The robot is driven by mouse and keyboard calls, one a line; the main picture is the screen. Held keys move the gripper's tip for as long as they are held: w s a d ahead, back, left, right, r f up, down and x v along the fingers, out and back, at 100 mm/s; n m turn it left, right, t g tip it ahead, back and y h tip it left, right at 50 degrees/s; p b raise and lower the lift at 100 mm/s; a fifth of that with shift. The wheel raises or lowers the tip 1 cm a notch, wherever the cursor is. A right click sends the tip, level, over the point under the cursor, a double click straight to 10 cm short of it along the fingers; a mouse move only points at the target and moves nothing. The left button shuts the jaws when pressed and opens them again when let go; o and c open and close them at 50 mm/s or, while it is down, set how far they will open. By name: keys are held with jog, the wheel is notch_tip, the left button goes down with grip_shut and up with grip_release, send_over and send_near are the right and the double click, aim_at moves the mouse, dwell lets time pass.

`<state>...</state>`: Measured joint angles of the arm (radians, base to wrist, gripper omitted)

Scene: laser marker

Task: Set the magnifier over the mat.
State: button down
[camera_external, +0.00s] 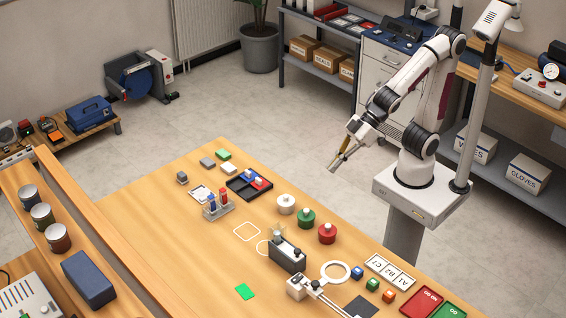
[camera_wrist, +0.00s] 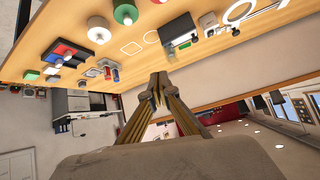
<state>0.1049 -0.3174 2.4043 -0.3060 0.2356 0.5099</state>
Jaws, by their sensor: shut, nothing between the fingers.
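The magnifier's white ring (camera_external: 322,272) lies near the front right of the wooden table, close to a white block-shaped base (camera_external: 297,287) with a jointed arm reaching to the lower right. The ring also shows at the top right of the wrist view (camera_wrist: 228,17). A dark grey square mat (camera_external: 361,308) lies on the table to the lower right of the ring, near the picture's bottom edge. My gripper (camera_external: 336,167) is up beyond the table's back edge, well away from both. In the wrist view its fingers (camera_wrist: 158,87) meet at the tips, shut and empty.
A dark grey device (camera_external: 287,256) stands just left of the ring. White, green and red round pots (camera_external: 306,218) stand behind it. Small coloured cubes (camera_external: 373,284), a label plate (camera_external: 390,270) and red and green trays (camera_external: 421,302) lie to the right.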

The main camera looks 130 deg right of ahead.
aim_at(329, 278)
jog(key=w+a+f+m+t+y, duration=0.1)
jog(key=w+f+t+y, duration=0.15)
jog(key=w, duration=0.65)
jog(key=w+a+f+m+t+y, duration=0.15)
jog(key=w+f, duration=0.25)
jog(key=w, duration=0.4)
jog(key=w+a+f+m+y, duration=0.1)
jog(key=a+f+m+y, duration=0.2)
jog(key=a+f+y, duration=0.2)
jog(key=shift+a+f+y, duration=0.15)
jog(key=shift+f+y, duration=0.95)
jog(key=shift+y, duration=0.1)
jog(key=shift+w+a, duration=0.1)
jog(key=s+a+x, duration=0.1)
jog(key=a+x, duration=0.1)
jog(key=x, duration=1)
jog(key=shift+a+f, duration=0.15)
jog(key=shift+a, duration=0.15)
